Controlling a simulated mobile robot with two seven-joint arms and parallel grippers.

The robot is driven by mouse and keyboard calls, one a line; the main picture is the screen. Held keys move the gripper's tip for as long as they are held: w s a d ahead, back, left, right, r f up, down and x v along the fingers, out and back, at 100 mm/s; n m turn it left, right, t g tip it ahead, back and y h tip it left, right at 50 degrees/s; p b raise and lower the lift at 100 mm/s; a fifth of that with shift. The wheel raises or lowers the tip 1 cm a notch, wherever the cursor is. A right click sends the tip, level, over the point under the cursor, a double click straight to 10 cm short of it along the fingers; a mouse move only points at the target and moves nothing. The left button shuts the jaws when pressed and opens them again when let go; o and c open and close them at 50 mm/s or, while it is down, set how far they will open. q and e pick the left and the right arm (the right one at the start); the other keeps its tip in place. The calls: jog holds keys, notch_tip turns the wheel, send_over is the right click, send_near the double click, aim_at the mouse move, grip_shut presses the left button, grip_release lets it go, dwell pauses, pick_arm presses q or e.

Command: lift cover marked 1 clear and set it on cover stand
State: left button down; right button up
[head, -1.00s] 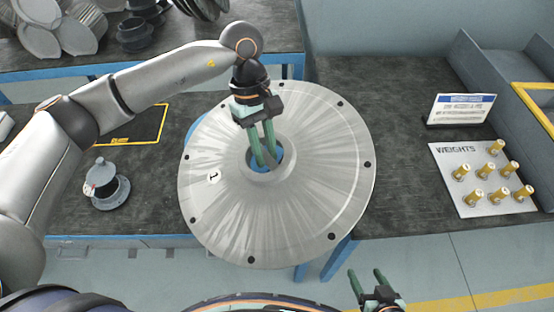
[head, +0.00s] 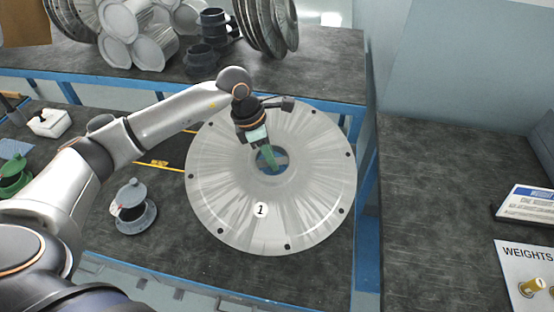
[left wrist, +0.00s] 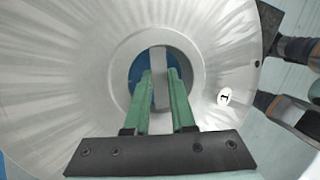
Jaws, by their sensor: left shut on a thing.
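The cover marked 1 (head: 310,195) is a large, round, silvery disc with dark holes round its rim. It appears held above the left bench, with its mark near the lower edge. My left gripper (head: 268,160) is shut on the cover at its central hole. In the left wrist view, the green fingers (left wrist: 160,95) reach into that hole, and the cover (left wrist: 60,75) fills the upper part. A grey strip shows between the fingers. I cannot pick out the cover stand; the disc hides what is beneath it. My right gripper is not in view.
Behind are pale discs (head: 135,35), dark fittings (head: 203,58) and upright metal discs (head: 265,25). The weights board (head: 518,262) is at the right. The right bench (head: 440,190) has bare room.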

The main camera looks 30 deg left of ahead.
pick_arm(q)
jog(key=shift+w+r, duration=0.1)
jog(key=shift+r, duration=0.2)
jog(key=shift+g, duration=0.4)
jog(key=shift+w+g+h, duration=0.25)
jog(key=shift+g+h, duration=0.65)
jog(key=shift+h, duration=0.2)
jog(key=shift+s+f+b, duration=0.1)
jog(key=shift+f+b, duration=2.75)
jog(key=shift+f, duration=0.85)
jog(key=shift+f+b, duration=0.7)
jog(key=shift+f, duration=0.1)
